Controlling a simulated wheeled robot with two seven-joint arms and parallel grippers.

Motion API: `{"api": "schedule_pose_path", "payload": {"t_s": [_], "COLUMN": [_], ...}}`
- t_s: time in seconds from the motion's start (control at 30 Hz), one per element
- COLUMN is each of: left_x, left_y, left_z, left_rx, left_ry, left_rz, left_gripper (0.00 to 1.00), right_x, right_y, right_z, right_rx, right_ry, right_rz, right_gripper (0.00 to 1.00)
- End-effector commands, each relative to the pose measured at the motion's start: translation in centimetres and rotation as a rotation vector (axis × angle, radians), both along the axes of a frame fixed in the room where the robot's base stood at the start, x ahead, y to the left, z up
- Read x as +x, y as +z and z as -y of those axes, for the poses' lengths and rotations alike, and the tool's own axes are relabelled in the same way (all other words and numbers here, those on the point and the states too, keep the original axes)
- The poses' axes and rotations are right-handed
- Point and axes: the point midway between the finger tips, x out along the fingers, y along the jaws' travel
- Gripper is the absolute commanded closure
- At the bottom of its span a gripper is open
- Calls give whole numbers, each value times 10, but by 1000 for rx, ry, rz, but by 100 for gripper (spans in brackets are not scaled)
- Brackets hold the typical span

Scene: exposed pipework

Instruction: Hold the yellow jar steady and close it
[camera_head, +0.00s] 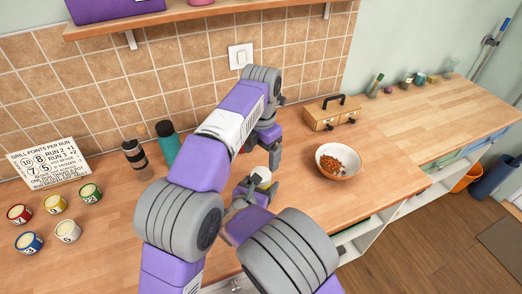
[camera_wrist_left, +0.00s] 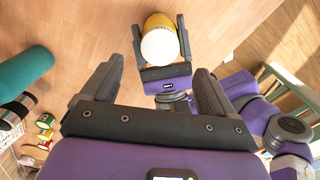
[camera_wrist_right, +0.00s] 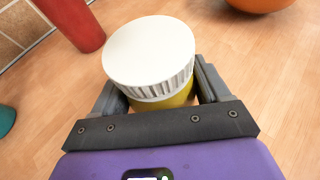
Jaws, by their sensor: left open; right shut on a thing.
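The yellow jar (camera_wrist_right: 165,101) stands upright on the counter with a white ribbed lid (camera_wrist_right: 148,50) on its top. I cannot tell whether the lid is tight. My right gripper (camera_wrist_right: 160,90) is shut around the jar's yellow body, below the lid. In the head view the jar's pale top (camera_head: 261,175) shows between my two arms, partly hidden. My left gripper (camera_head: 274,158) is above the jar, open and empty. In the left wrist view the lid (camera_wrist_left: 160,46) lies beyond the left fingertips, apart from them, with the right gripper (camera_wrist_left: 158,50) around the jar.
A bowl of brown bits (camera_head: 338,161) stands to the right, with a wooden box (camera_head: 330,113) behind it. A teal bottle (camera_head: 168,139), a dark shaker (camera_head: 134,154) and several small numbered tins (camera_head: 56,204) are on the left. A red cylinder (camera_wrist_right: 75,22) stands behind the jar.

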Motion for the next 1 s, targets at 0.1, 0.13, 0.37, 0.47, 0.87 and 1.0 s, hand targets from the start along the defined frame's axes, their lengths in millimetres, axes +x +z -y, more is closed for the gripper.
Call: {"api": "schedule_pose_path", "payload": {"t_s": [0.1,0.13,0.37,0.47,0.87,1.0], "left_x": [-1,-1,-1,-1,0,0], "left_y": [-15,-20,-55,-65,-72,-72], "left_z": [0,0,0,0,0,0], "left_rx": [1,1,1,0,0,0], "left_ry": [0,-1,-1,-1,-1,-1], "left_rz": [-2,-4,-4,-3,0,0], "left_gripper": [12,12,12,12,12,31], "right_x": [0,0,0,0,0,0], "right_y": [0,0,0,0,0,0], "right_z": [0,0,0,0,0,0], "right_rx": [0,0,0,0,0,0], "right_ry": [0,0,0,0,0,0], "right_rz": [1,1,1,1,1,1], "right_gripper": [100,100,100,100,100,100]}}
